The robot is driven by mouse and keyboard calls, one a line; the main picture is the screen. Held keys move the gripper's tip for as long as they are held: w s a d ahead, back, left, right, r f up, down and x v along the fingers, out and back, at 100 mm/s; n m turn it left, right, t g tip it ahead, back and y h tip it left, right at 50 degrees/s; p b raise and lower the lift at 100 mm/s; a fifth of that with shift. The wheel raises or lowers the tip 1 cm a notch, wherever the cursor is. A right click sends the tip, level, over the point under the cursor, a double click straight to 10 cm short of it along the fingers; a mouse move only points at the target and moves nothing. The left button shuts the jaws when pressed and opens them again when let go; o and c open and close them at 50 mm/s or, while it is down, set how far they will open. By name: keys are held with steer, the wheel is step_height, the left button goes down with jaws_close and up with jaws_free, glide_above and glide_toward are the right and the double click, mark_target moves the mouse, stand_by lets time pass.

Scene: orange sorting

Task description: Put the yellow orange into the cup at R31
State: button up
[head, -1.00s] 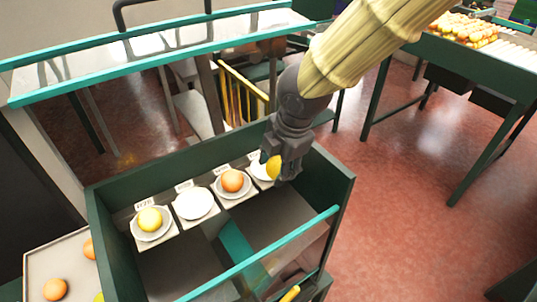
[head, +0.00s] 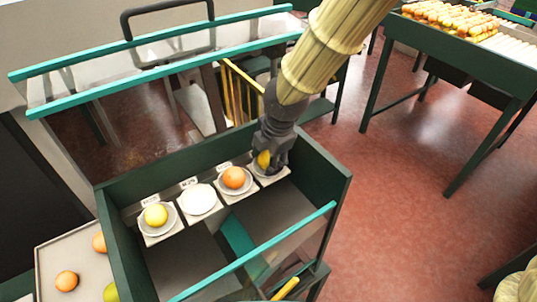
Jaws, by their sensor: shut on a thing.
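The yellow orange (head: 263,160) is between the fingers of my gripper (head: 270,163), which is shut on it. My gripper is low over the rightmost cup (head: 268,179) in the green box; the fingers hide much of that cup. I cannot tell whether the fruit touches the cup. The row also holds a cup with an orange fruit (head: 235,178), an empty white cup (head: 199,199) and a cup with a yellow fruit (head: 155,215). Small label cards stand behind the cups, too small to read for sure.
The green box (head: 340,200) has raised walls and a teal front rail (head: 262,248). A tray (head: 48,258) with several fruits stands at lower left. A green table (head: 470,85) with many fruits is at the upper right. Red floor lies open between.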

mark_target(269, 155)
steer(key=shift+f, duration=0.15)
steer(key=o, duration=1.1)
steer(key=shift+v, duration=0.75)
steer(key=b+v, duration=0.1)
steer(key=v, duration=0.2)
steer(key=s+d+b, duration=0.1)
steer(key=s+d, duration=0.1)
steer(key=s, duration=0.1)
steer(key=s+d+b, duration=0.2)
steer(key=s, duration=0.1)
steer(key=s+d+b, duration=0.1)
steer(key=s+d, duration=0.1)
steer(key=s, duration=0.2)
steer(key=shift+s+d+r+b, duration=0.1)
steer(key=shift+d+r+b, duration=0.25)
steer(key=shift+d+b, duration=0.05)
